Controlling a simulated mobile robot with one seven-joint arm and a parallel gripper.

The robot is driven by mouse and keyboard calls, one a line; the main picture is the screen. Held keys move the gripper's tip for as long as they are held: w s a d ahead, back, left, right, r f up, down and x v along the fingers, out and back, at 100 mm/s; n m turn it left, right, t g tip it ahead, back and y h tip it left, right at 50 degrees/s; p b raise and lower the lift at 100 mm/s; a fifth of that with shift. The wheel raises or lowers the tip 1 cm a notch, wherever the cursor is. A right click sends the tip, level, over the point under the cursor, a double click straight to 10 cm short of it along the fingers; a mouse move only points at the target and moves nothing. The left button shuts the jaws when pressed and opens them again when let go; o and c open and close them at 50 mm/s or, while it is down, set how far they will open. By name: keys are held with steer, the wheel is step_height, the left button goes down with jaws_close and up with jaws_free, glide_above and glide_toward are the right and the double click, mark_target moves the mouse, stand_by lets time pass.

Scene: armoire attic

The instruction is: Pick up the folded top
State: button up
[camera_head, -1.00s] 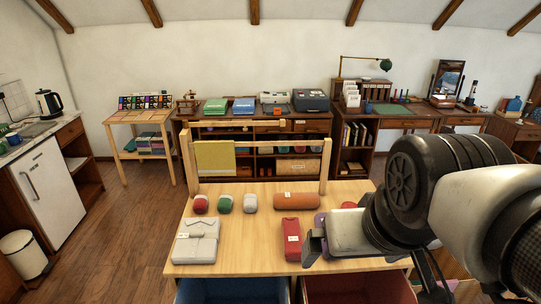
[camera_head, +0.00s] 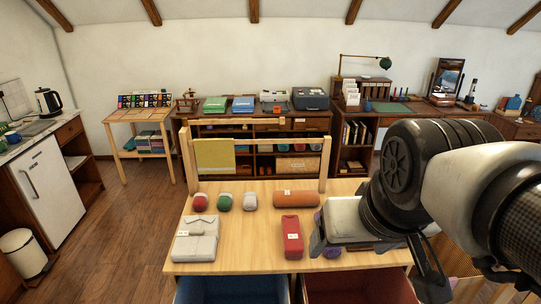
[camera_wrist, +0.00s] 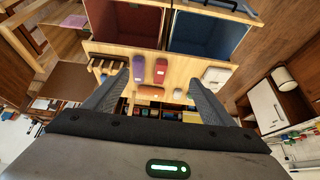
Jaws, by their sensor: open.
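A light grey folded top (camera_head: 195,239) with a collar-like flap lies flat at the left front of the wooden table. In the wrist view the folded top (camera_wrist: 216,76) is right of the fingers. My gripper (camera_head: 320,240) is over the table's right part, well to the right of the folded top and apart from it. In the wrist view my gripper (camera_wrist: 158,74) has its fingers spread, with nothing held between them. A red folded piece (camera_wrist: 161,70) and a purple one (camera_wrist: 139,66) show beyond the gap.
Red (camera_head: 200,202), green (camera_head: 225,202) and grey (camera_head: 250,202) bundles and an orange roll (camera_head: 296,198) line the table's back. A wooden rail with a yellow cloth (camera_head: 214,156) stands behind. Blue (camera_head: 232,291) and red (camera_head: 358,287) bins sit below the front edge.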

steer(key=w+f+b, duration=0.3)
steer(key=w, duration=0.5)
steer(key=w+f+b, duration=0.3)
steer(key=w+b, duration=0.1)
steer(key=w, duration=0.3)
steer(key=g+b, duration=0.1)
steer(key=b, duration=0.6)
glide_toward(292, 232)
steer(key=x, duration=0.1)
steer(key=b+x, duration=0.1)
steer(key=x, duration=0.1)
steer(key=b+x, duration=0.1)
steer(key=x, duration=0.1)
steer(key=shift+a+f, duration=0.3)
steer(key=shift+a, duration=0.05)
steer(key=shift+d+b+x, duration=0.2)
steer(key=shift+b+x, duration=0.05)
steer(key=shift+x, duration=1.25)
steer(key=shift+d+b+x, duration=0.2)
steer(key=shift+x, duration=1.3)
steer(key=shift+w+r, duration=0.1)
steer(key=shift+w, duration=0.1)
steer(key=c, duration=1.2)
step_height(292, 232, up, 10)
steer(key=shift+r+p, duration=0.1)
steer(key=shift+p, duration=0.7)
steer(key=shift+c, duration=0.2)
